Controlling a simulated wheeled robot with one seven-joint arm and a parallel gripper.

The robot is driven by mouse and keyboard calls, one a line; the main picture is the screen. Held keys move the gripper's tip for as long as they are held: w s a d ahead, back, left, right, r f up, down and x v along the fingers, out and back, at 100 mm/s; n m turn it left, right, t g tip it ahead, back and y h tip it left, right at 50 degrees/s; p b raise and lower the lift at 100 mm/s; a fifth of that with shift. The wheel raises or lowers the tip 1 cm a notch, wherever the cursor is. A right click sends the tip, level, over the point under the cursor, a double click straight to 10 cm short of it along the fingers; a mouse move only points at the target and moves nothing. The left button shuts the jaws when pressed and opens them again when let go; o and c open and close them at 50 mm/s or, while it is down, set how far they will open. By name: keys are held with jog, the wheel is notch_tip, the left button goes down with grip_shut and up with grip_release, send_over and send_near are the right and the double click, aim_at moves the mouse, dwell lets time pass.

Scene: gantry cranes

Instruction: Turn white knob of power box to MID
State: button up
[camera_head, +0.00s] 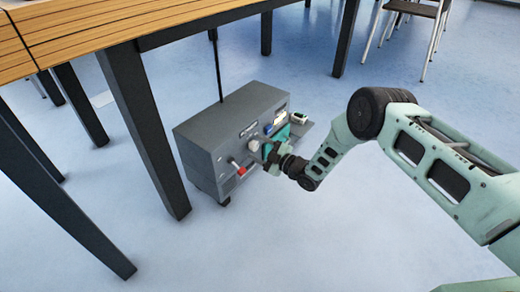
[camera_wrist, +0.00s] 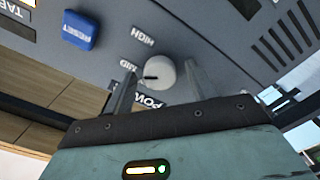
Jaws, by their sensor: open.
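The grey power box (camera_head: 225,125) stands on the floor beside a table leg. Its white knob (camera_head: 253,146) is on the front panel. In the wrist view the round white knob (camera_wrist: 160,73) has a dark mark on its left side, toward the label MID (camera_wrist: 128,65). The label HIGH (camera_wrist: 143,37) is above it, and a partly hidden label starting POW is below. My gripper (camera_head: 271,152) is at the front panel. In the wrist view the fingers of my gripper (camera_wrist: 160,78) are open, one on each side of the knob; I cannot tell whether they touch it.
A red switch (camera_head: 240,169) is on the panel's lower left. A blue button (camera_wrist: 79,29) is near the knob. The wooden table (camera_head: 110,25) and its dark legs (camera_head: 143,130) stand left of and above the box. Chairs (camera_head: 415,15) are at the back. Floor at right is clear.

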jog(key=shift+d, duration=0.1)
jog(key=p+v, duration=0.7)
jog(key=v, duration=1)
jog(key=shift+p, duration=0.4)
jog(key=shift+s, duration=0.1)
jog(key=w+a+r+m+g+h+p, duration=0.1)
jog(key=w+a+r+m+h, duration=0.15)
jog(key=r, duration=0.55)
jog(key=w+a+r+m+g+h+p, duration=0.1)
jog(key=w+a+r+m+h, duration=0.2)
jog(key=r, duration=0.6)
jog(key=s+a+r+m+g+h, duration=0.2)
jog(key=s+r+g+h, duration=0.1)
jog(key=s+r, duration=0.65)
jog(key=s+d+r+m+g+h+p, duration=0.1)
jog(key=s+d+r+g+h, duration=0.3)
jog(key=s, duration=0.6)
jog(key=s+d+r+m+y+p, duration=0.15)
jog(key=s+r, duration=0.35)
jog(key=s, duration=0.5)
jog(key=s+d+r+m+g+h, duration=0.25)
jog(key=s+r, duration=0.25)
jog(key=s, duration=0.4)
notch_tip(320, 180, up, 38)
jog(key=p, duration=3.8)
jog(key=shift+s+a+n, duration=0.15)
jog(key=shift+s+n, duration=0.05)
jog(key=shift+n, duration=0.15)
